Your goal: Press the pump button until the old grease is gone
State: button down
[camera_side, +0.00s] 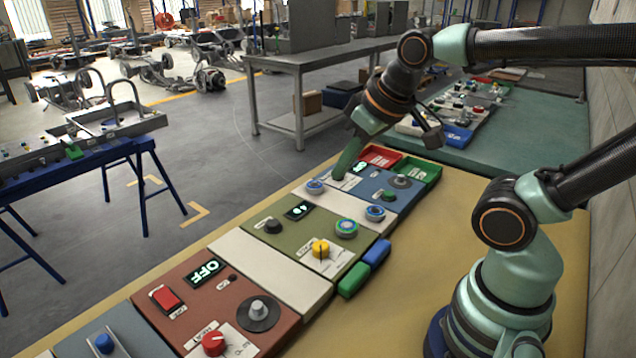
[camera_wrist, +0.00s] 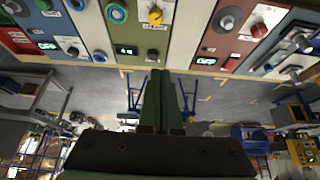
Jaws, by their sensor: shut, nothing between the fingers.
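My gripper (camera_side: 339,176) is shut and empty, pointing down over the near-left edge of the blue panel (camera_side: 402,203), by a white label (camera_side: 352,183). I cannot tell whether its tip touches anything. In the wrist view its closed fingers (camera_wrist: 159,75) point toward the panels. A green button (camera_side: 388,195), a grey knob (camera_side: 400,182) and a lit display (camera_side: 360,167) are on the blue panel. A blue-ringed button (camera_side: 315,186) is left of the tip and another (camera_side: 375,213) is to its right. I cannot read which button is marked as the pump; grease is not discernible.
The red panel (camera_side: 190,275) has an OFF display (camera_side: 207,271) and a red knob (camera_side: 214,343). Red and green trays (camera_side: 420,172) stand behind the blue panel.

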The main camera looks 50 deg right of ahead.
jog(key=n+g, duration=0.6)
jog(key=n, duration=1.2)
send_over(273, 222)
jog(key=shift+f, duration=2.8)
notch_tip(273, 222, down, 14)
jog(key=shift+f, duration=0.1)
